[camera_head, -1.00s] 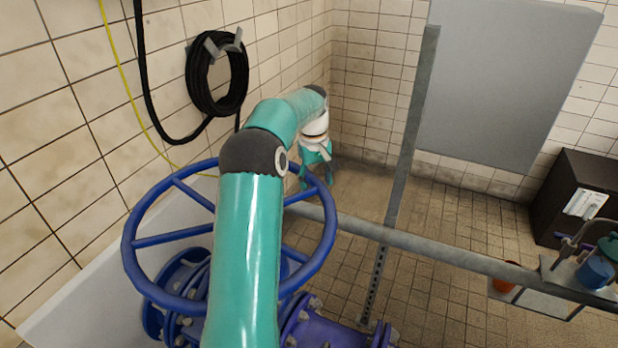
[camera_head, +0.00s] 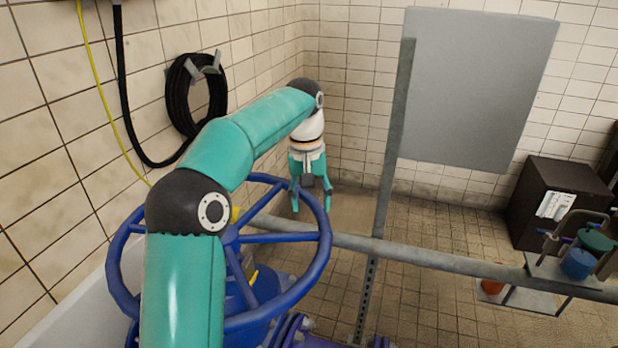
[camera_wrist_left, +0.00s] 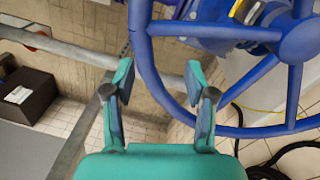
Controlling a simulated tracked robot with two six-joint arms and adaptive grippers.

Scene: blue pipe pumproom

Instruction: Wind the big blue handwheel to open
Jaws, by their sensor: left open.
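The big blue handwheel (camera_head: 318,262) lies roughly flat at the lower left of the head view, its left part partly hidden by my left arm. It fills the upper right of the wrist view, with hub (camera_wrist_left: 303,40) and spokes showing. My left gripper (camera_head: 311,204) is at the wheel's far right rim, fingers pointing down, open. In the wrist view the rim (camera_wrist_left: 150,72) runs between the open fingertips (camera_wrist_left: 159,78) and passes behind the right finger. I cannot tell whether a finger touches the rim. My right gripper is not in view.
A grey horizontal rail (camera_head: 440,258) and upright post (camera_head: 392,150) stand right of the wheel. A black hose coil (camera_head: 172,95) hangs on the tiled left wall. A dark cabinet (camera_head: 545,205) and a blue container (camera_head: 578,264) are at the right. Tiled floor is open beyond the rail.

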